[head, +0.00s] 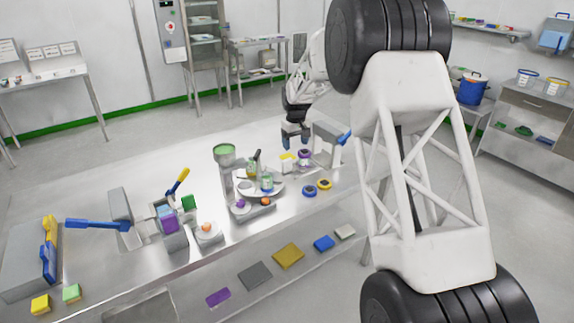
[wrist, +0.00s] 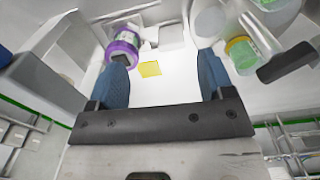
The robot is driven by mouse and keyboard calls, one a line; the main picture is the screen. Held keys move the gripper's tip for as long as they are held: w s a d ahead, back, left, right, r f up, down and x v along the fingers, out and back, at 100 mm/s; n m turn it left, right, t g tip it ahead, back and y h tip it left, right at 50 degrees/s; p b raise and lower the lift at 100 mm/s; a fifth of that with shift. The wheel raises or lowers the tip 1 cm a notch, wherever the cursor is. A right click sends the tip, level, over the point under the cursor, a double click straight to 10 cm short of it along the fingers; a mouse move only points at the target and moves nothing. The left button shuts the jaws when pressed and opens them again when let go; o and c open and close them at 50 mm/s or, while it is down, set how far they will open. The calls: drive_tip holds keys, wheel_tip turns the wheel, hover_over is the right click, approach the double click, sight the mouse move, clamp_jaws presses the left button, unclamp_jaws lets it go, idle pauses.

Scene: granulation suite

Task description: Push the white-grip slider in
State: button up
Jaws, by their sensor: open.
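My gripper (head: 295,144) is open and empty above the far end of the steel bench, pointing down. In the wrist view its two blue fingers (wrist: 164,66) stand wide apart over a pale surface, with a small yellow square (wrist: 150,69) seen between them. I cannot pick out the white-grip slider with certainty in either view. Pale grey and white fixtures (wrist: 157,22) show beyond the fingertips in the wrist view, but their shape is unclear there. My arm blocks part of the bench's right end in the head view.
A purple-rimmed jar (wrist: 124,46) is close by the left finger, and a yellow-green jar (wrist: 243,54) is near the right one. A blue-handled grey fixture (head: 326,133) stands right of my gripper. Other blue-handled fixtures (head: 120,207) and small parts occupy the bench's left side.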

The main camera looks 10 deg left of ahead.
hover_over(287, 164)
drive_tip(key=w, duration=0.1)
drive_tip(key=shift+n, duration=0.3)
wheel_tip(287, 164, down, 4)
drive_tip(key=shift+a+f, duration=0.15)
drive_tip(key=shift+f, duration=0.05)
drive_tip(key=shift+f, duration=3.9)
drive_tip(key=c, duration=1.3)
drive_tip(key=w+d, duration=0.9)
drive_tip(key=shift+r, duration=0.1)
